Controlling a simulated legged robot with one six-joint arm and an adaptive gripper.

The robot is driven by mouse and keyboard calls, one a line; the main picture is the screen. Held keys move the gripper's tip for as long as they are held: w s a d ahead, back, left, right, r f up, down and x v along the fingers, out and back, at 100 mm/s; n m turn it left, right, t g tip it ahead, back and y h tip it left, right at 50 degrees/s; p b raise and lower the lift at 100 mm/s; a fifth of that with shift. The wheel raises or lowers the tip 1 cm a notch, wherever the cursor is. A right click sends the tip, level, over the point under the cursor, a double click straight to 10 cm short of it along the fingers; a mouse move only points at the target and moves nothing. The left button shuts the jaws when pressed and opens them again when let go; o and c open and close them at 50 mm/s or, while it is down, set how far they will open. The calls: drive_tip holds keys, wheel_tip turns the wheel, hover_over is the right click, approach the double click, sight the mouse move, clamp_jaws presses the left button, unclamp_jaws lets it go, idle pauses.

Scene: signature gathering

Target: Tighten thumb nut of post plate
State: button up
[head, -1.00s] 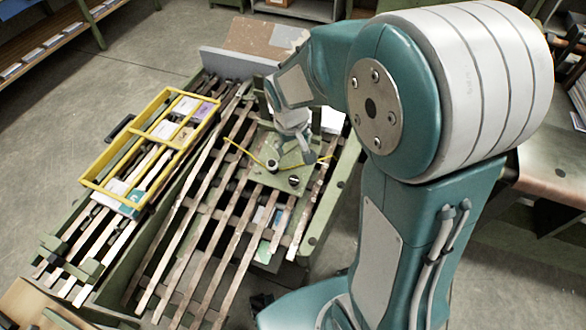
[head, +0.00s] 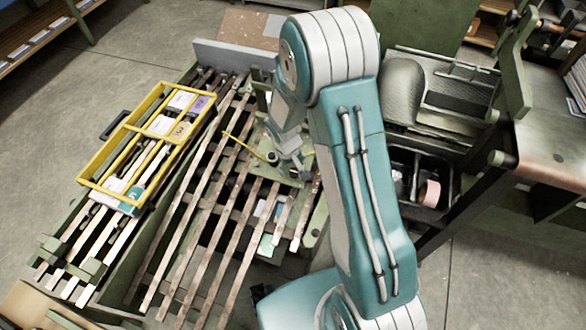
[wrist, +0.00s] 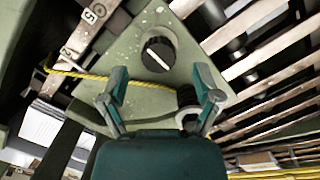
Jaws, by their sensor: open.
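The pale green post plate (wrist: 152,103) lies on the slatted rack; it shows in the head view (head: 262,171) partly behind my gripper. In the wrist view a black round knob (wrist: 158,53) with a white line stands on the plate, beyond my fingertips. A second dark post (wrist: 187,97) with a pale ring at its foot stands near my right finger. I cannot tell for certain which is the thumb nut. One dark knob (head: 272,157) shows in the head view left of my gripper (head: 292,170). My gripper is open and empty (wrist: 161,84), its fingers apart over the plate.
A yellow cord (wrist: 80,74) runs across the plate. Wooden slats (head: 205,220) with open gaps surround it. A yellow frame tray (head: 92,178) with cards and sticks stands left. A dark bin (head: 410,185) and machine parts stand right of my arm.

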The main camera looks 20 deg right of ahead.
drive_tip(key=shift+f, duration=0.85)
drive_tip(key=shift+d+f, duration=0.1)
drive_tip(key=shift+d, duration=0.1)
clamp_jaws()
drive_tip(key=shift+m, duration=0.3)
drive_tip(key=m, duration=0.4)
drive_tip(key=shift+y, duration=0.3)
drive_tip(key=m, duration=0.4)
drive_tip(key=shift+d+m, duration=0.1)
drive_tip(key=shift+m, duration=0.3)
drive_tip(key=m+y, duration=0.1)
drive_tip(key=m, duration=0.3)
drive_tip(key=shift+d+m+t, duration=0.1)
drive_tip(key=shift+m+t, duration=0.4)
drive_tip(key=shift+m, duration=1.7)
